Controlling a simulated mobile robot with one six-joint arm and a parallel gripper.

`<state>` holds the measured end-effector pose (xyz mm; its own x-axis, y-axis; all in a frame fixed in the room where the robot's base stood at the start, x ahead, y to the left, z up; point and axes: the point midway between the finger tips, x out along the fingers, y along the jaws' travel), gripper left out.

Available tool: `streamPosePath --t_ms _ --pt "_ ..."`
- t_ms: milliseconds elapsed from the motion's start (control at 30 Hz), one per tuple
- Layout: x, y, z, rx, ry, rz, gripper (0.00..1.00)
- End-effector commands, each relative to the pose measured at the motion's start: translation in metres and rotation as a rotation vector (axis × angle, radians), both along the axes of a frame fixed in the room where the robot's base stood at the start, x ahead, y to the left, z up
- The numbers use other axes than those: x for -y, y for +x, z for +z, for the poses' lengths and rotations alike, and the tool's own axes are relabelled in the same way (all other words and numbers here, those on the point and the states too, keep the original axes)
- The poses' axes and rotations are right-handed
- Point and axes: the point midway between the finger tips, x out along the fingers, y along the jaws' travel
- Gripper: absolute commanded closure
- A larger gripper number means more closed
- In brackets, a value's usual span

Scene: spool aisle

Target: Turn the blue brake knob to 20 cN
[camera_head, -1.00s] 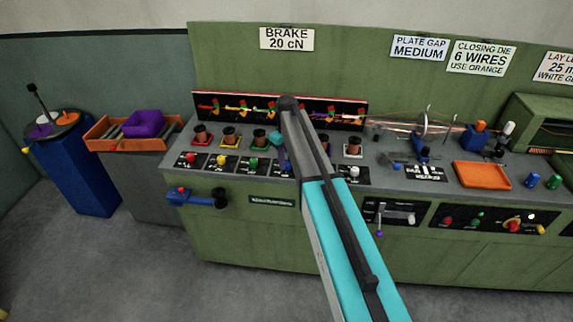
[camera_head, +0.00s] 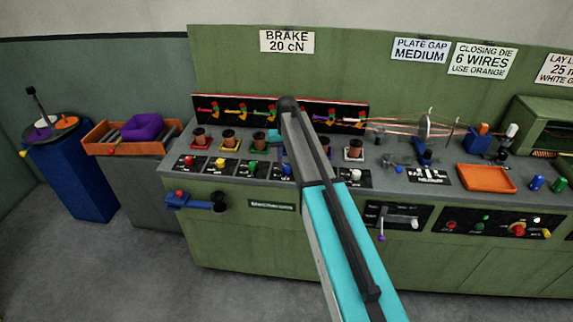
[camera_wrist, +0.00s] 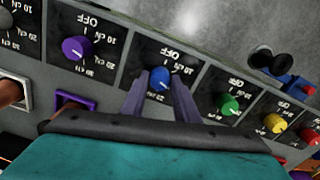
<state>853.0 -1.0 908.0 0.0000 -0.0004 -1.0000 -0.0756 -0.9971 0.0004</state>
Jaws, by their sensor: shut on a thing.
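The blue brake knob (camera_wrist: 159,79) sits on a black dial plate in the wrist view, with OFF on one side and cN figures around it. The print is upside down. My gripper (camera_wrist: 160,84) has a finger on each side of the knob and is shut on it. A pale mark shows on the knob, but I cannot read its exact setting. The sign "BRAKE 20 cN" (camera_head: 287,41) hangs on the green wall panel.
A purple knob (camera_wrist: 77,48) and a green knob (camera_wrist: 229,104) flank the blue one closely, with a yellow knob (camera_wrist: 275,122) beyond. Copper spools (camera_head: 228,136) stand behind the dials. A blue-handled fitting (camera_head: 196,202) juts from the bench front. An orange tray (camera_head: 487,178) lies to the right.

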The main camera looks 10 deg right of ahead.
Motion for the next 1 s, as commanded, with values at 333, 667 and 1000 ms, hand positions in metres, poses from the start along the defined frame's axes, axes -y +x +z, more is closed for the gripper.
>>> streamPosePath --t_ms 333,667,1000 --pt "-0.001 0.0 0.0 -0.002 0.003 0.0 0.67" --pt "0.0 0.0 0.0 0.0 0.001 0.0 0.54" --pt "-0.001 0.001 0.01 0.002 0.001 0.001 0.54"
